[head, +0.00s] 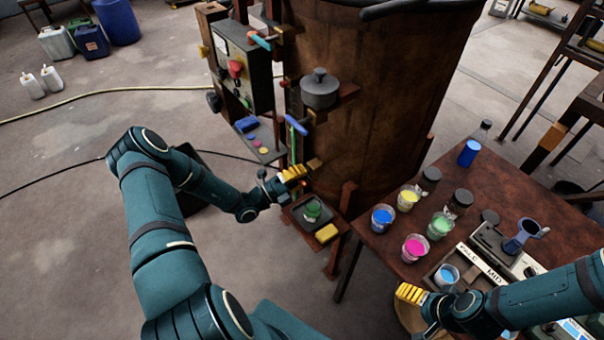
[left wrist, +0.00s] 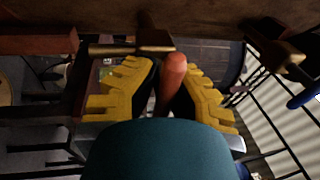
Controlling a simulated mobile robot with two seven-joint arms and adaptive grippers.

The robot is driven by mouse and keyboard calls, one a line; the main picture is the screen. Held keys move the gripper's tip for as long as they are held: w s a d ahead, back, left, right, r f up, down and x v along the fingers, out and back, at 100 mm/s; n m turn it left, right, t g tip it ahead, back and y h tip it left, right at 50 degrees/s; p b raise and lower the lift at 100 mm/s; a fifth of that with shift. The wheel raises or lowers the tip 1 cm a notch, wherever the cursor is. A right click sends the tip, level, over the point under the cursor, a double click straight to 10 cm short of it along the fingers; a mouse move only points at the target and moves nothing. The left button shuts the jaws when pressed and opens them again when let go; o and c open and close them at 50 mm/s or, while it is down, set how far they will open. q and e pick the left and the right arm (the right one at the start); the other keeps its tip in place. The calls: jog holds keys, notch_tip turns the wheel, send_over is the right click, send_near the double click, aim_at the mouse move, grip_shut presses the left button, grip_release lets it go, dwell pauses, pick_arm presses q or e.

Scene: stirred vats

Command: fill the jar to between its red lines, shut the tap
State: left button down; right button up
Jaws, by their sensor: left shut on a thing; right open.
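My left gripper (head: 293,174) is at the lower front of the rusty vat (head: 375,110). Its yellow fingers are shut around an orange-red handle (left wrist: 173,75), seen between them in the left wrist view and apparently the tap's handle. A brass fitting (head: 314,164) shows just beside the fingers. The small jar (head: 313,211) with green in it stands on a dark tray (head: 318,225) just below the gripper. Its red lines are too small to make out, and I cannot tell whether liquid is running. My right gripper (head: 410,293) is open and empty by the table's near edge.
The rusty table (head: 385,240) at right holds cups of coloured paint, dark lids and a blue funnel cup (head: 525,232). A yellow sponge (head: 327,233) lies beside the jar. A control box (head: 240,65) with a red knob stands left of the vat. The left floor is mostly clear.

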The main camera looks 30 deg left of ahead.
pick_arm(q)
jog(key=shift+w+d+r, duration=0.1)
jog(key=shift+d+r, duration=0.15)
jog(key=shift+r, duration=0.05)
jog(key=c, duration=0.9)
grip_release()
jog(key=shift+d, duration=0.1)
jog(key=shift+a+f, duration=0.2)
jog(key=v, duration=1.2)
jog(key=shift+d, duration=0.1)
